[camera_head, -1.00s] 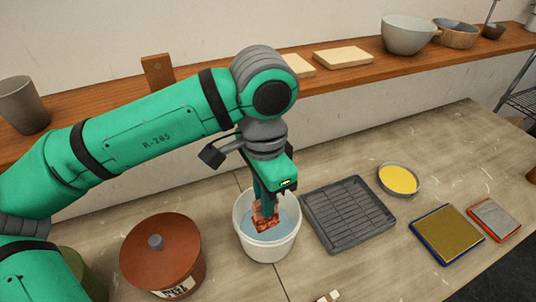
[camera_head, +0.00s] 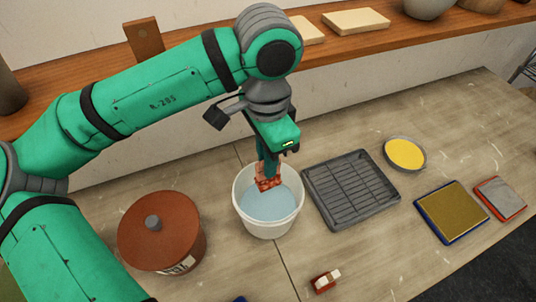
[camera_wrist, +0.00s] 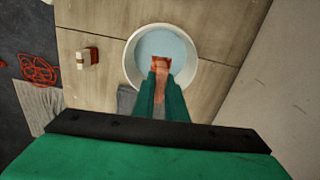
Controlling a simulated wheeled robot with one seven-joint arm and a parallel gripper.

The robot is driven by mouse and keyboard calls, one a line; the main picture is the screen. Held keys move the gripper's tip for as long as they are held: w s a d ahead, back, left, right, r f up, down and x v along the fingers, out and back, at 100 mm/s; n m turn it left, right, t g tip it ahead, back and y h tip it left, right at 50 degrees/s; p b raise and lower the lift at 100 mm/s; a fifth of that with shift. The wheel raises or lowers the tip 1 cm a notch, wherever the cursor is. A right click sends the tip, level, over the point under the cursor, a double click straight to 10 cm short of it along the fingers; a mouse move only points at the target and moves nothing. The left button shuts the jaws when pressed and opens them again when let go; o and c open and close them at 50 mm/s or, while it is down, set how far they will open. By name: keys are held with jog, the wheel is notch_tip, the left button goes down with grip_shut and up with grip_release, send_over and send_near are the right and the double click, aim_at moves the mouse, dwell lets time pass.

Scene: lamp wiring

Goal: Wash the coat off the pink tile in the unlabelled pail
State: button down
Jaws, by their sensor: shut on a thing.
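The white pail (camera_head: 243,214) stands on the bench with pale blue liquid in it; no label shows on its visible side. It also shows in the wrist view (camera_wrist: 131,66). My gripper (camera_head: 267,168) points down over the far part of the pail's mouth and is shut on a reddish-orange piece (camera_head: 268,184), seemingly the tile. In the wrist view the piece (camera_wrist: 161,63) shows between and beyond the green fingers, over the liquid. The fingers hide part of it and no clear pink shows. I cannot tell whether its lower edge touches the liquid.
A lidded red-brown pot (camera_head: 160,240) with a partly seen label stands left of the pail. A dark ribbed rack (camera_head: 350,190) lies close on the right. Beyond are a yellow-filled dish (camera_head: 405,154), a blue-edged pad (camera_head: 451,211) and a red-edged pad (camera_head: 500,198). A small red-and-white block (camera_head: 325,280) lies in front.

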jog(key=shift+f, duration=8.45)
jog(key=shift+r, duration=7.9)
jog(key=shift+s+d+r, duration=0.15)
jog(key=shift+r, duration=0.5)
